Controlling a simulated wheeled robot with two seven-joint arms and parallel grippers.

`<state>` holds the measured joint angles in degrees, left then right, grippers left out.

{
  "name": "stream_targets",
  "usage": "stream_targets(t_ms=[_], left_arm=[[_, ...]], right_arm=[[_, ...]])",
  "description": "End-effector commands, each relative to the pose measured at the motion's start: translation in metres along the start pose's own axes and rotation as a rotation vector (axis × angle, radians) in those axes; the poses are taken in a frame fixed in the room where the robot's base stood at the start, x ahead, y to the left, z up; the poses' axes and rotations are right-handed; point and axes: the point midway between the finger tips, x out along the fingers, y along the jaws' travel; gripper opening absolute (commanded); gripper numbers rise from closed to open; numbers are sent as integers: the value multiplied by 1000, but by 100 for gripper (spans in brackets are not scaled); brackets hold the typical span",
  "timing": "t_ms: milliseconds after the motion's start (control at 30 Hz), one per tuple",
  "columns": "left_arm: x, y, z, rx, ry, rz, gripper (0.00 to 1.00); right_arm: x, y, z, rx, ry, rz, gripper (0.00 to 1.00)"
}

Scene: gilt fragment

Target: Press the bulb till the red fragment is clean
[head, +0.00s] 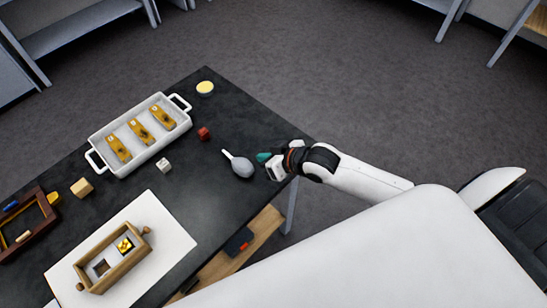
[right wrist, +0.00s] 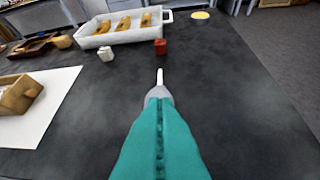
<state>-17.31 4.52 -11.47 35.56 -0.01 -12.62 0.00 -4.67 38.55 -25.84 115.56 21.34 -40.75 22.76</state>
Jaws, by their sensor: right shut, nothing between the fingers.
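The bulb (head: 238,167) is grey with a pale nozzle and lies on the dark table, nozzle toward the upper left. In the right wrist view, its nozzle (right wrist: 160,77) points away, toward the red fragment; most of its body is hidden by my fingers. The red fragment (head: 204,133) is a small red block on the table, also in the right wrist view (right wrist: 160,47). Any dirt on it is too small to tell. My right gripper (head: 263,157), with teal fingers, is shut and empty just right of the bulb. I cannot tell whether they touch. My left gripper is not in view.
A white tray (head: 94,137) with several golden pieces stands at the back left. A wooden box (head: 120,272) stands on a white sheet (head: 172,227). The table's right corner is clear.

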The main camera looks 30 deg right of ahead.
Motion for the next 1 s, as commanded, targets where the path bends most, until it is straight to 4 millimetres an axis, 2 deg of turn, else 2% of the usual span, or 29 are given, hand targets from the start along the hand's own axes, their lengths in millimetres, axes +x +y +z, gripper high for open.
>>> stream_targets(t_ms=[100, 300, 1000], left_arm=[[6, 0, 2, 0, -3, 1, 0], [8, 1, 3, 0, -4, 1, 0], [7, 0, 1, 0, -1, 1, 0]], right_arm=[[-18, 0, -2, -1, 1, 0, 0], [-33, 0, 0, 0, 0, 1, 0], [-34, 0, 1, 0, -1, 1, 0]])
